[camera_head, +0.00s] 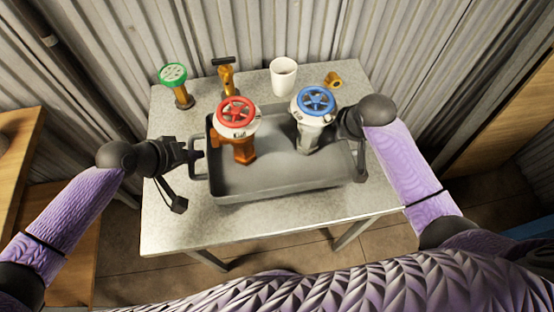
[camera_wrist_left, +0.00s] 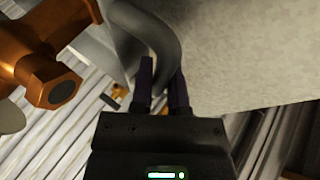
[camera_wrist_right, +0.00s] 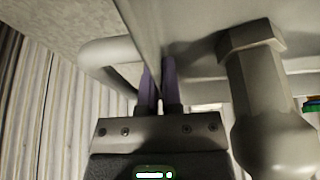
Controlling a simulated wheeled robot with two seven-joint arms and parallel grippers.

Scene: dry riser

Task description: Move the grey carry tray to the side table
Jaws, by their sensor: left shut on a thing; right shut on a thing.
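The grey carry tray (camera_head: 270,182) is on the speckled grey table, or just above it; I cannot tell which. A red-wheeled orange valve (camera_head: 240,148) and a blue-wheeled grey valve (camera_head: 308,138) stand upright in it. My left gripper (camera_head: 193,154) is shut on the tray's left handle, a grey loop in the left wrist view (camera_wrist_left: 168,48). My right gripper is at the tray's right end, its fingertips hidden by my arm in the head view. In the right wrist view its fingers (camera_wrist_right: 158,85) are shut at the right handle (camera_wrist_right: 100,52).
Behind the tray on the grey table (camera_head: 165,225) stand a green-wheeled valve (camera_head: 174,78), a brass fitting (camera_head: 226,78), a white cup (camera_head: 283,75) and a small brass piece (camera_head: 333,80). A wooden surface (camera_head: 22,135) is at the left edge. Corrugated walls close the back.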

